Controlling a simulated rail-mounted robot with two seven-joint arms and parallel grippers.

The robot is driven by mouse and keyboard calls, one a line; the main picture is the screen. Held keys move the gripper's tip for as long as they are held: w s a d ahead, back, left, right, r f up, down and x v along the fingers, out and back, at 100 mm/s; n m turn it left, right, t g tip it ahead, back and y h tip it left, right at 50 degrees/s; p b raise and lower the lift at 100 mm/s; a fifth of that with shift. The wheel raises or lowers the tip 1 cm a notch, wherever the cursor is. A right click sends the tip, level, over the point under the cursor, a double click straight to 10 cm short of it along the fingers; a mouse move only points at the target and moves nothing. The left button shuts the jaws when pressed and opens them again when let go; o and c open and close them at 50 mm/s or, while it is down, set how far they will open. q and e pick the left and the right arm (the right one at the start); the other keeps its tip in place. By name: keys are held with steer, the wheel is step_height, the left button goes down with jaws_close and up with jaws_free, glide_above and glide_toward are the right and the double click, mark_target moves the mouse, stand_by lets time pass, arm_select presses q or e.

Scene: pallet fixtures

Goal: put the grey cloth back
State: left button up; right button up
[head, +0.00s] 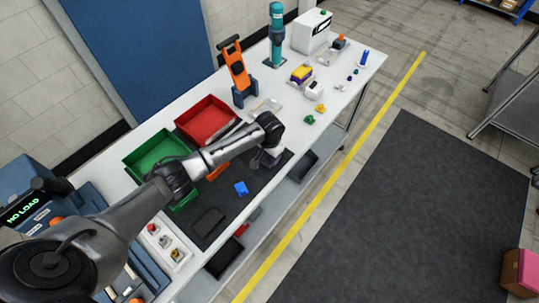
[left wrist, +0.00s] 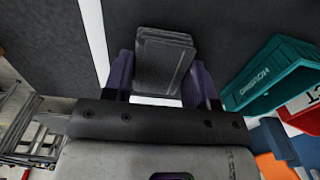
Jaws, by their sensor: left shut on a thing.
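My left gripper (head: 266,160) is over the dark work mat, near its right end. In the left wrist view, its two purple fingers (left wrist: 161,82) are shut on the folded dark grey cloth (left wrist: 165,58), one finger on each side. The cloth's layered edge shows at the top. In the head view the wrist largely hides the cloth, and I cannot tell its exact height above the mat. My right gripper is not in view.
The dark mat (head: 222,209) bears a blue block (head: 241,188) and a flat dark pad (head: 208,222). Green (head: 150,148) and red (head: 205,115) bins stand behind it. An orange-and-grey device (head: 236,70) stands farther back. Small coloured pieces lie to the right.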

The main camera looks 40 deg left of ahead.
arm_select(q)
steer(key=shift+f, duration=0.1)
steer(key=o, duration=0.8)
steer(key=shift+o, duration=0.2)
